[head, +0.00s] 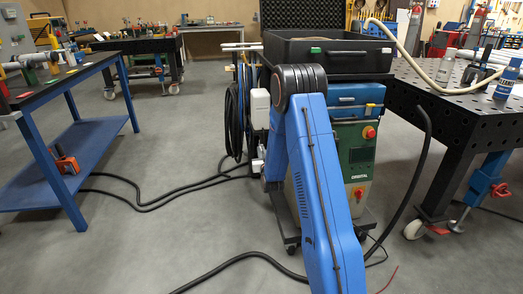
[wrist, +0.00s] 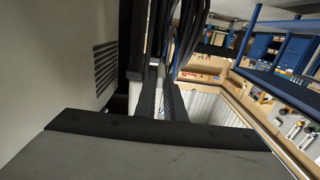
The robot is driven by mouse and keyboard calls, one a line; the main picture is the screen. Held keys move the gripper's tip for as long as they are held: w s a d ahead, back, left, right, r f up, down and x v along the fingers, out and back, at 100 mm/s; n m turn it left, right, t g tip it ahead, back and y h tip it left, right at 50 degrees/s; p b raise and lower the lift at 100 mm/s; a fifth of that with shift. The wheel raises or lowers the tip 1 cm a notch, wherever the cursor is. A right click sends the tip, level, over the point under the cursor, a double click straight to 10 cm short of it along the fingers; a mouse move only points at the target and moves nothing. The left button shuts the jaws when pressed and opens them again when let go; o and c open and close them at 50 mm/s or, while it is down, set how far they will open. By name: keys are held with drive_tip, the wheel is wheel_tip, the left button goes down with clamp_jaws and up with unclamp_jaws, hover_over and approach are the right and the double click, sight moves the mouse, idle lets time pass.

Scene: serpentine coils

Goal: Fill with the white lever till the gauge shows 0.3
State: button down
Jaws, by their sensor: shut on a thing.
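My gripper (wrist: 161,88) shows in the wrist view, its two dark fingers reaching away beyond a broad dark bar. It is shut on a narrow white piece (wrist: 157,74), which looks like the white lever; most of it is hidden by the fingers. In the head view my blue arm reaches to the cart and hides the gripper and the lever. The cart carries a green cabinet (head: 357,143) with red knobs. I cannot make out a gauge or its reading in either view.
A black bin (head: 328,55) tops the cart, and dark hoses (head: 233,112) hang at its left side. Black cables (head: 150,205) cross the floor. A blue-legged bench (head: 97,150) stands left, a perforated table (head: 462,112) right. The floor between bench and cart is otherwise open.

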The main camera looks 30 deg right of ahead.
drive_tip(key=shift+f+t, duration=0.4)
drive_tip(key=shift+t, duration=0.1)
idle(0.3)
drive_tip(key=c, duration=1.8)
unclamp_jaws()
drive_tip(key=shift+f, duration=0.1)
drive_tip(key=shift+c, duration=0.2)
drive_tip(key=shift+s, duration=0.15)
drive_tip(key=v, duration=1.7)
drive_tip(key=shift+a+f, duration=0.15)
